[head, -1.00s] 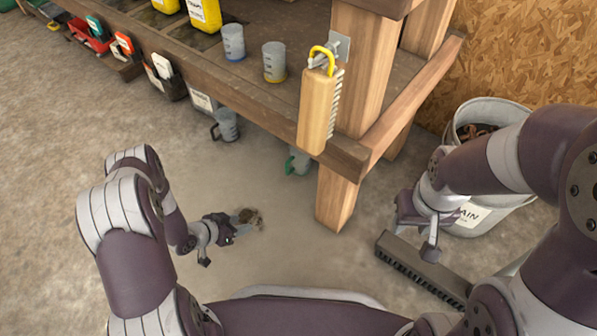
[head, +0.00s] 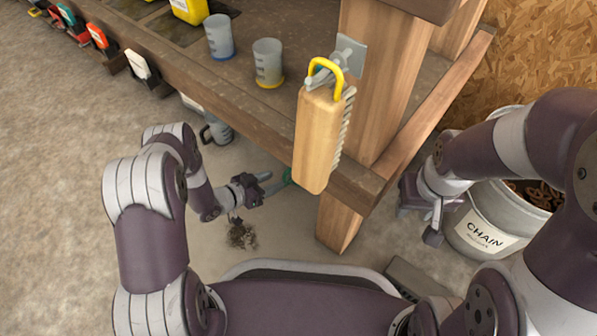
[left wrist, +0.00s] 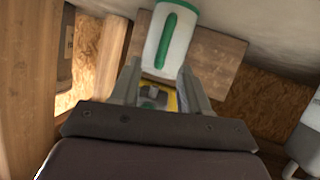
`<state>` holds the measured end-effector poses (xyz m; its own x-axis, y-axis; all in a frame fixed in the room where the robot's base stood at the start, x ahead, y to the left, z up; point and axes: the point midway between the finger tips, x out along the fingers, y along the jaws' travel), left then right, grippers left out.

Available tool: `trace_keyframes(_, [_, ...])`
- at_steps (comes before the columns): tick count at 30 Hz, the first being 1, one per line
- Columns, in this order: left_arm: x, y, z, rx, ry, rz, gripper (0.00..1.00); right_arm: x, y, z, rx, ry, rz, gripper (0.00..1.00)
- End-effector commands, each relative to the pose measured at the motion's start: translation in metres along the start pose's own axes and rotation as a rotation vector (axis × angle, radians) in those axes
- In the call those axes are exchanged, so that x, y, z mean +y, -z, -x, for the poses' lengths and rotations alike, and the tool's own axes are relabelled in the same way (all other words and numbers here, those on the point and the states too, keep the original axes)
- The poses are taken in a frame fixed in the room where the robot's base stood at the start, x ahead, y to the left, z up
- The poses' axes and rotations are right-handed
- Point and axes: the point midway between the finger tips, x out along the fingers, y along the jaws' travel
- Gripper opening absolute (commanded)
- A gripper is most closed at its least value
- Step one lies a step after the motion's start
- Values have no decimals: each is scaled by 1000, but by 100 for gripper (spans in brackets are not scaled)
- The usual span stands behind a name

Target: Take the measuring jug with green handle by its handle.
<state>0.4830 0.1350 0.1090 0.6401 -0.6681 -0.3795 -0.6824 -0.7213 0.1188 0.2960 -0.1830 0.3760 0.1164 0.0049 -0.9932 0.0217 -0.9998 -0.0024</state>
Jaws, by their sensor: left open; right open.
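The measuring jug with green handle shows in the head view only as a bit of its green handle (head: 289,177) below the shelf edge; the hanging brush and shelf hide the rest. In the left wrist view the pale jug (left wrist: 184,36) is just ahead of the fingertips, its green handle strip facing me. My left gripper (head: 270,188) is open and points right at the handle, close to it. In the wrist view its two fingers (left wrist: 160,72) stand apart below the jug; contact cannot be told. My right gripper (head: 422,222) is open and empty by the chain bucket.
A wooden brush (head: 319,135) hangs from the post above the jug. The shelf post (head: 340,220) stands right of it. A blue-rimmed jug (head: 219,37) and a yellow-rimmed jug (head: 267,63) stand on the shelf. A chain bucket (head: 483,238) stands right. A brown clump (head: 241,235) lies on the floor.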

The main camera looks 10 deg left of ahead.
Motion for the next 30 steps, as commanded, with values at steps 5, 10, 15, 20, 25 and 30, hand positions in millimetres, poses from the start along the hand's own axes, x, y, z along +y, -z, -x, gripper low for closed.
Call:
trace_keyframes(5, [-2,-6,-30,0,-3,-3,45,0,-4,-35,1,0,0,42])
trace_keyframes(10, [-3,0,-54,-1,-1,-2,45,0,-6,-53,0,0,0,42])
trace_keyframes(15, [-2,5,-55,-1,1,0,45,0,-6,-50,1,0,0,42])
trace_keyframes(20, [-2,5,-55,-1,1,0,19,0,-6,-50,1,0,0,42])
trace_keyframes(25, [-2,5,-55,0,1,0,0,0,-6,-50,1,0,0,42])
trace_keyframes(30, [-2,5,-55,-1,0,0,0,0,-6,-50,1,0,0,42])
